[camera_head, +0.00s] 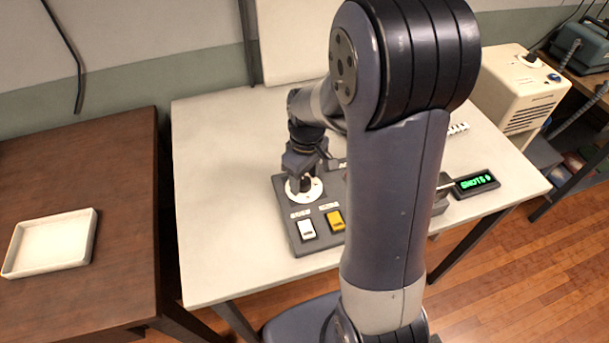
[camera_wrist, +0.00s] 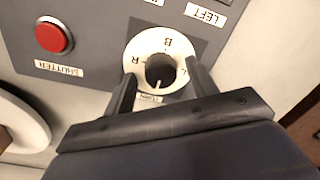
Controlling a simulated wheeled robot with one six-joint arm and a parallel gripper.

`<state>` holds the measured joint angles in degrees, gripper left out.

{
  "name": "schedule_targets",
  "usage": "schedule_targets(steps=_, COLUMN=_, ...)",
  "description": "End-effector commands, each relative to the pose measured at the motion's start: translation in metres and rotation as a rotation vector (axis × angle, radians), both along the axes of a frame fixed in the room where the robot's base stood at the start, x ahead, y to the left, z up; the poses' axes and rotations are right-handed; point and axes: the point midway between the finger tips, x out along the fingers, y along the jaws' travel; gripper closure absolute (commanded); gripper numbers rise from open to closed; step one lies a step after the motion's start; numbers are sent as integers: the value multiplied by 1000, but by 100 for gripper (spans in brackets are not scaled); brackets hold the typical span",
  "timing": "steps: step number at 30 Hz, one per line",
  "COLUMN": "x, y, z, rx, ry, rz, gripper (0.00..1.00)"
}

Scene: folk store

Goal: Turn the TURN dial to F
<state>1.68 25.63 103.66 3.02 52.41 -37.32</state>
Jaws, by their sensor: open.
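The TURN dial is a white disc (camera_wrist: 147,48) with a dark round knob (camera_wrist: 160,68) at its centre, set in a grey control panel. In the wrist view the letters B and R read on the disc, and another at the right is partly hidden; I cannot read an F. A short white mark on the knob points toward the lower edge, near the partly hidden label. My gripper (camera_wrist: 163,88) is open, with one finger on each side of the knob; contact is unclear. In the head view my gripper (camera_head: 303,166) is just above the dial (camera_head: 304,192).
The panel (camera_head: 316,240) carries a white switch (camera_head: 307,229) and a yellow switch (camera_head: 335,220). A red SHUTTER button (camera_wrist: 53,38) sits near the dial. A green-lit display (camera_head: 474,184) stands at the right. A white tray (camera_head: 50,243) lies on the brown table. My arm hides part of the panel.

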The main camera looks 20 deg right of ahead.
Motion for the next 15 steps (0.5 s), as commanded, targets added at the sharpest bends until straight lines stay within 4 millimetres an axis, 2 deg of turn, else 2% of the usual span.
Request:
schedule_targets(steps=5, x=1, y=0, z=7, rx=0, ry=-2, rz=0, gripper=45)
schedule_targets(steps=8, x=2, y=-1, z=22, rx=0, ry=-6, rz=0, gripper=45)
schedule_targets(steps=15, x=3, y=-3, z=72, rx=-1, ry=-6, rz=0, gripper=45)
